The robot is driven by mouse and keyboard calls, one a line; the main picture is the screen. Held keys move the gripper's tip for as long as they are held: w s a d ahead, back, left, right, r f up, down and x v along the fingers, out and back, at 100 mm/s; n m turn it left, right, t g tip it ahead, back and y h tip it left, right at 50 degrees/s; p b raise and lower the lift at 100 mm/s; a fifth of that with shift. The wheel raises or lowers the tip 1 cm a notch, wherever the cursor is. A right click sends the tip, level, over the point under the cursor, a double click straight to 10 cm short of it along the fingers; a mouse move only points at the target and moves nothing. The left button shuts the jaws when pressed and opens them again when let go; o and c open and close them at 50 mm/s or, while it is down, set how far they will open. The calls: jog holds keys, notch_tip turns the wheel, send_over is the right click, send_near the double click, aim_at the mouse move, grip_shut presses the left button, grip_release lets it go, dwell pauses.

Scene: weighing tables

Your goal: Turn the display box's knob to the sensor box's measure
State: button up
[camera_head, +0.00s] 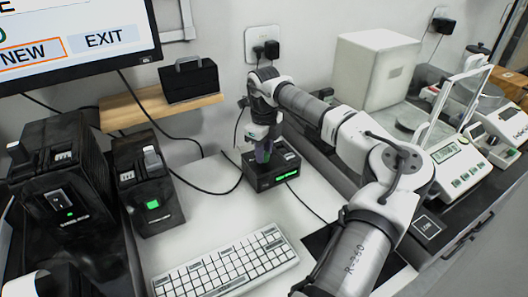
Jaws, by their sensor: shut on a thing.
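A low black box with a lit green strip on its front, which I take to be the display box (262,182), stands on the white table near the wall. My gripper (263,157) points down at its top and is shut on the knob there. The fingers hide most of the knob. The green reading is too small to make out. I cannot tell which object is the sensor box; two black devices, a taller one (88,190) and a smaller one (160,215) with a green light, stand at the left.
A white keyboard (225,265) lies in front of the display box. A monitor (85,40) hangs at upper left above a wooden shelf (120,112). Weighing scales (455,155) and a white box (373,70) stand at right. Cables cross the table around the display box.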

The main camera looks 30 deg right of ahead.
jog(key=shift+m+b, duration=0.4)
jog(key=shift+m, duration=1.9)
jog(key=o, duration=1)
jog(key=shift+c, duration=0.2)
notch_tip(320, 180, up, 14)
jog(key=shift+b, duration=0.45)
